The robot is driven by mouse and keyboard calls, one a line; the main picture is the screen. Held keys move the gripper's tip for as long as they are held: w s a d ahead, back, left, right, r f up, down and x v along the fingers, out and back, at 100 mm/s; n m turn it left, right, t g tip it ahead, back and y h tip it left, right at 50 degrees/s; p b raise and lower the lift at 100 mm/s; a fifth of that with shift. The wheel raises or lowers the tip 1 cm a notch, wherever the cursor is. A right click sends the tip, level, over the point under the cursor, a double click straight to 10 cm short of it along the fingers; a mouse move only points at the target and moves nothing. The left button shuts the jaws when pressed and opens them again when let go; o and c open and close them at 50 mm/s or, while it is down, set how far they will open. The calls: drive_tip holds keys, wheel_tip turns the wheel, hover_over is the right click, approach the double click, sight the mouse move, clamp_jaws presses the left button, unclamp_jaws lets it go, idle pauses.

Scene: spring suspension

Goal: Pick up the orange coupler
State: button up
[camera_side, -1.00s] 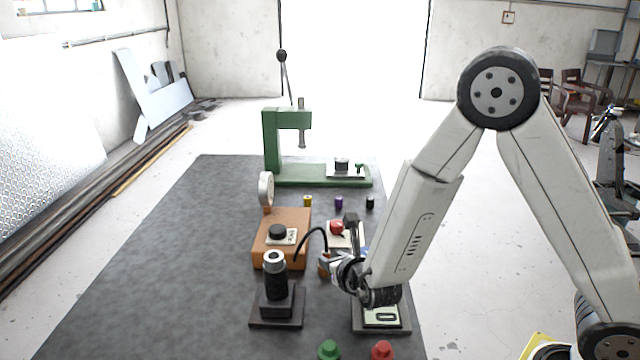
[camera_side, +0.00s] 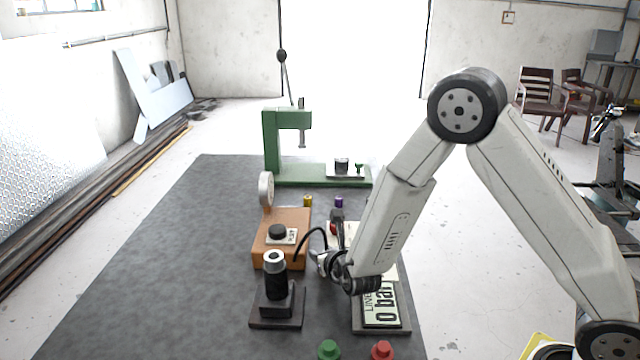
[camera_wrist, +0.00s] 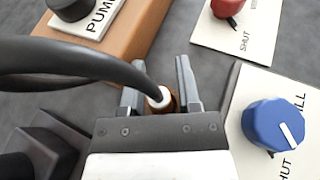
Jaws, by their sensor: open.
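The orange coupler (camera_wrist: 174,104) shows in the wrist view as a small brownish-orange piece with a white round top, at the end of a black hose (camera_wrist: 70,62). It stands between the two fingers of my gripper (camera_wrist: 161,66), close to the palm. The fingers are apart, one on each side of it; I cannot tell whether either touches it. In the side view my gripper (camera_side: 324,262) is low over the table, right of the orange box, and the coupler is hidden behind it.
The orange pump box (camera_side: 277,252) and a black cylinder on a stand (camera_side: 275,285) are close on the left. A blue knob (camera_wrist: 272,124) and a red knob (camera_wrist: 228,8) are to the right. A gauge display (camera_side: 381,306) is near. The table's left side is clear.

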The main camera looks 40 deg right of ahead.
idle(0.4)
clamp_jaws()
drive_tip(key=shift+r, duration=0.2)
wheel_tip(320, 180, up, 10)
drive_tip(key=shift+f, duration=0.2)
idle(0.6)
idle(0.5)
